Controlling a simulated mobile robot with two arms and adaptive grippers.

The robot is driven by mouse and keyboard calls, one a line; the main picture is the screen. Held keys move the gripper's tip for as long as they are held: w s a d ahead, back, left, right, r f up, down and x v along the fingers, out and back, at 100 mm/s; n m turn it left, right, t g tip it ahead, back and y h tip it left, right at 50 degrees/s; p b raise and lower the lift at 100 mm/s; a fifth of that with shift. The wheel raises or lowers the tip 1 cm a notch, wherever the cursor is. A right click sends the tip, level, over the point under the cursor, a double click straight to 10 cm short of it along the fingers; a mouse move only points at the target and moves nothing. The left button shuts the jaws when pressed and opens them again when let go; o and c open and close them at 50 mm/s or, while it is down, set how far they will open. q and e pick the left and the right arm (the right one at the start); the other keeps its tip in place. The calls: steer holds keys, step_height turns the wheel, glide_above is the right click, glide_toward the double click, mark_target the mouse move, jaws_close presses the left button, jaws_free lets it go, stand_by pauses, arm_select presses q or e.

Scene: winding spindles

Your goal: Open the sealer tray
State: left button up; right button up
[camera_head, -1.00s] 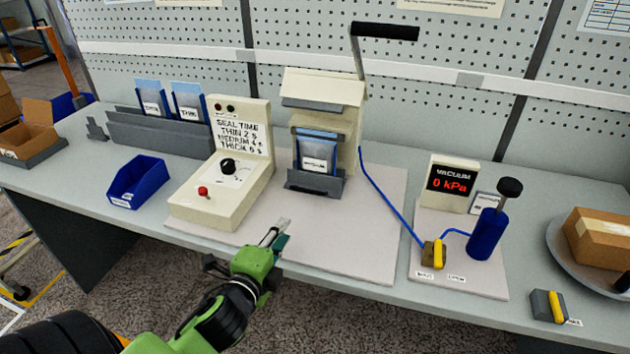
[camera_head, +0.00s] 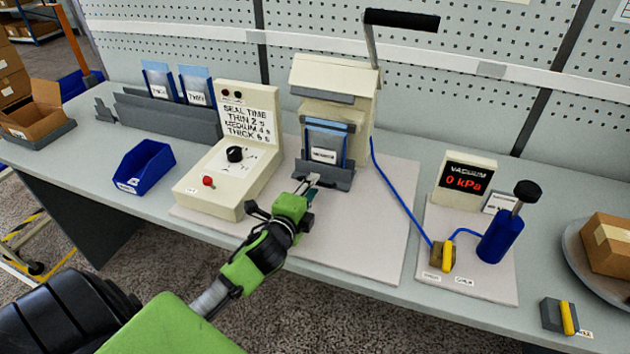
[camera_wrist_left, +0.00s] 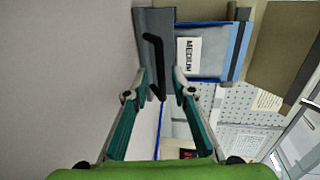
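The sealer (camera_head: 336,85) is a cream press with a long black-gripped lever at its top. Its grey tray (camera_head: 338,177) projects at the front, with a blue-edged pouch labelled MEDIUM (camera_head: 325,147) standing upright behind it. In the left wrist view the pouch (camera_wrist_left: 203,55) lies beside the grey tray front (camera_wrist_left: 155,20), which carries a black bar handle (camera_wrist_left: 156,58). My left gripper (camera_head: 309,182) is at the tray's front. Its teal-padded fingers (camera_wrist_left: 158,85) are apart, on either side of the handle's line; contact cannot be told. My right gripper is not in view.
A control box (camera_head: 230,155) with a knob and red button stands close left of my left gripper. A blue bin (camera_head: 145,166) is farther left. A vacuum gauge (camera_head: 465,182), blue hose and blue pump (camera_head: 500,236) stand right. The pale mat (camera_head: 375,245) is mostly clear.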

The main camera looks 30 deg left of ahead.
mark_target(322, 173)
arm_select(q)
steer(key=shift+x, duration=1)
steer(key=shift+w+a+f, duration=0.1)
steer(key=shift+w, duration=0.3)
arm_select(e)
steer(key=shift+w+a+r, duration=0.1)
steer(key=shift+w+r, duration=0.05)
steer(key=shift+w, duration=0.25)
arm_select(q)
jaws_close()
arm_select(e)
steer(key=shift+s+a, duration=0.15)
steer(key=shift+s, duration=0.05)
